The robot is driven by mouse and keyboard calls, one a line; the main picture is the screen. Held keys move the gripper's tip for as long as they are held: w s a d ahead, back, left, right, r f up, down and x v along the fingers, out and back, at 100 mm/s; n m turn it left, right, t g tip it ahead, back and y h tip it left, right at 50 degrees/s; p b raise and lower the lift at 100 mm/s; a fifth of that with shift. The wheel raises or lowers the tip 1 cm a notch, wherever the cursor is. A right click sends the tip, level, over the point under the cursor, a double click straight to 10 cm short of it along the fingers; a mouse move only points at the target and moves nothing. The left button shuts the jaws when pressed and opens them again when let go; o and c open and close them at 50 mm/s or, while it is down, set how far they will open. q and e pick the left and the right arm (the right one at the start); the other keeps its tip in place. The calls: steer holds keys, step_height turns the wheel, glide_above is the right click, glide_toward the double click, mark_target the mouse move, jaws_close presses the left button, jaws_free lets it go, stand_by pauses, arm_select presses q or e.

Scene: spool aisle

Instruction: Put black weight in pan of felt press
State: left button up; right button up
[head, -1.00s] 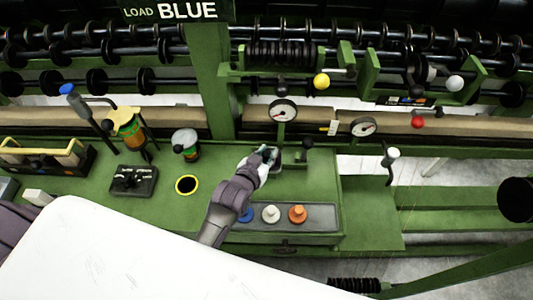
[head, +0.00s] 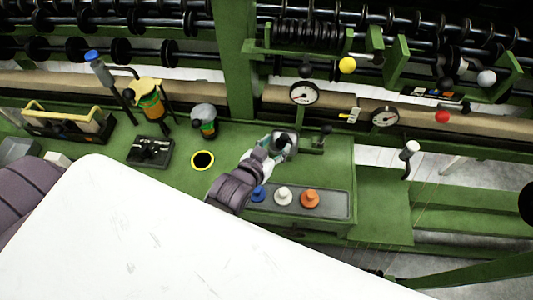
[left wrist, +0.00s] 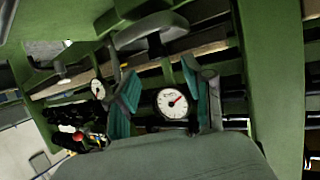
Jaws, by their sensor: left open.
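My left gripper (head: 281,143) is over the green bench at the small felt press (head: 313,143), below a round white gauge (head: 304,92). Its fingers are apart in the left wrist view (left wrist: 162,95). A dark round shape (head: 283,139) shows at the fingertips in the head view; I cannot tell for sure whether it is the black weight or whether it rests in the pan. The pan is mostly hidden by the gripper. Blue (head: 258,194), white (head: 283,196) and orange (head: 310,199) weights sit in a grey tray (head: 338,204) in front. My right gripper is not in view.
A white-knobbed lever (head: 408,155) stands right. A white surface (head: 150,240) covers the lower left.

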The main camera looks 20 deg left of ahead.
arm_select(q)
steer(key=v, duration=0.5)
steer(key=shift+s+r, duration=0.15)
steer(key=shift+s, duration=0.15)
stand_by(0.9)
